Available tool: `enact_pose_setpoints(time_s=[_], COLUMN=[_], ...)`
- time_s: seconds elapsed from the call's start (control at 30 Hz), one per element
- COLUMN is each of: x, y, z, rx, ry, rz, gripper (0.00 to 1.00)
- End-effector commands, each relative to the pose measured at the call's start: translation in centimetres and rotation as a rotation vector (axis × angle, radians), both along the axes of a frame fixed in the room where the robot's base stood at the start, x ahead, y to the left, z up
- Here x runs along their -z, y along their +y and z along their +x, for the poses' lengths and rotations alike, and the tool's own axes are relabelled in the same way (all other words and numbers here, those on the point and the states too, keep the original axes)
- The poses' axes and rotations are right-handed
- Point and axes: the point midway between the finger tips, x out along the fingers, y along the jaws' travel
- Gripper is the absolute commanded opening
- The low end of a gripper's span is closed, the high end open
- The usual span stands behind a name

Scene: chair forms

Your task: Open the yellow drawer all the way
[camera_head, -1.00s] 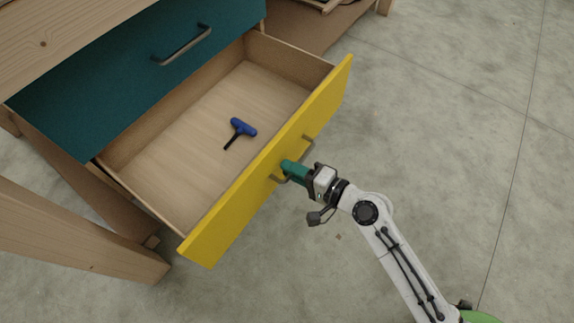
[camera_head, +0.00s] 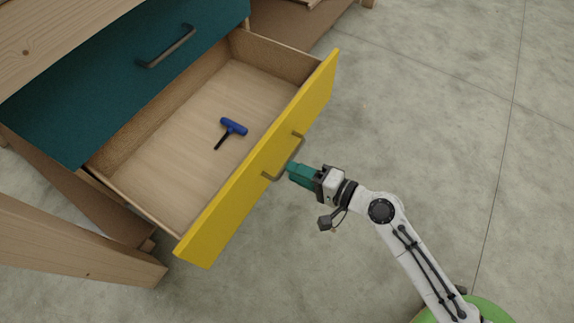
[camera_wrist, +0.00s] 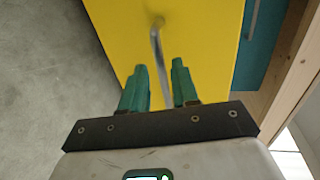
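The yellow drawer (camera_head: 240,190) stands pulled well out of the cabinet, with its wooden inside in view. Its grey bar handle (camera_head: 288,158) is on the front face; in the wrist view the handle (camera_wrist: 156,45) reaches down toward the gap between the fingers. My gripper (camera_head: 292,171) has green fingers and is just in front of the handle. In the wrist view its fingers (camera_wrist: 159,66) are apart, with neither seen pressed on the bar. The head view does not show the gap between the fingers.
A blue T-handled tool (camera_head: 233,127) lies on the drawer floor. The closed teal drawer (camera_head: 110,75) with its own handle (camera_head: 167,47) is above. A wooden beam (camera_head: 80,245) is at the lower left. The concrete floor (camera_head: 430,120) at right is clear.

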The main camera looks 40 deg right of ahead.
Motion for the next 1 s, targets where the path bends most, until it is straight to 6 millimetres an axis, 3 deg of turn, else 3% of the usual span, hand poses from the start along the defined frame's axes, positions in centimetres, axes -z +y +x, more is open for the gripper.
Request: enact_pose_setpoints(time_s=[0.2,0.4,1.0], x=[-0.9,-1.3,-1.4], y=[-1.3,-1.9,-2.0], z=[-3.9,-5.9,-6.2], rx=[0.001,0.001,0.001], ry=[0.002,0.001,0.000], rz=[-0.002,-0.001,-0.001], gripper=[0.30,0.30,0.30])
